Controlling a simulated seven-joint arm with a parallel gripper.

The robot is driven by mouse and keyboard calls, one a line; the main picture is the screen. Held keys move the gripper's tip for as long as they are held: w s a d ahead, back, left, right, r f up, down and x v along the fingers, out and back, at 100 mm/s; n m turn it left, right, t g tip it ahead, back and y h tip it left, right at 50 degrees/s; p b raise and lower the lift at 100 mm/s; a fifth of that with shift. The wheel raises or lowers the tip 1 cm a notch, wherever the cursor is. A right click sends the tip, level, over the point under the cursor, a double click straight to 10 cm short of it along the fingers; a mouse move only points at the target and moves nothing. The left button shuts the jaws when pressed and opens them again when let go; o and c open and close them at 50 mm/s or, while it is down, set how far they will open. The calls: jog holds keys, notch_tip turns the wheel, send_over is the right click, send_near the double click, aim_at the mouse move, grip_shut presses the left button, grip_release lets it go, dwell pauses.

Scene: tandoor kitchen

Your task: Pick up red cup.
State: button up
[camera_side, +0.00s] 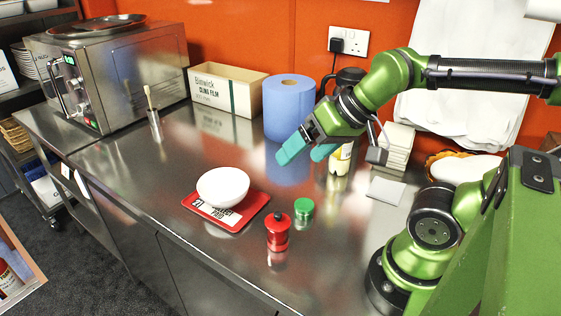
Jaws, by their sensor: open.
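The red cup (277,236) is a small red cylinder with a dark, knob-like detail on top. It stands upright on the steel counter, near the front edge. A small green round item (304,207) stands just behind it to the right, apart from it. My gripper (305,154) has teal fingers spread open and nothing between them. It is above the counter, well above and behind the red cup, in front of the blue roll. My gripper touches neither item.
A white bowl (223,186) sits on a red tray (258,201) left of the cup. Behind stand a blue roll (289,108), a cling film box (225,91) and a yellowish bottle (340,161). A steel oven (125,77) is at left.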

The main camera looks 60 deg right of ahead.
jog(key=n+g+h, duration=0.2)
jog(key=n+g, duration=0.2)
jog(key=g, duration=0.3)
send_over(277, 217)
jog(key=w, duration=0.1)
notch_tip(277, 217, down, 5)
jog(key=shift+n, duration=0.3)
jog(key=f, duration=1.6)
jog(key=shift+s+d+f, duration=0.2)
jog(key=shift+s+d, duration=0.1)
jog(key=shift+d, duration=0.1)
jog(key=c, duration=1.2)
jog(key=shift+c, duration=0.2)
jog(key=shift+r, duration=0.15)
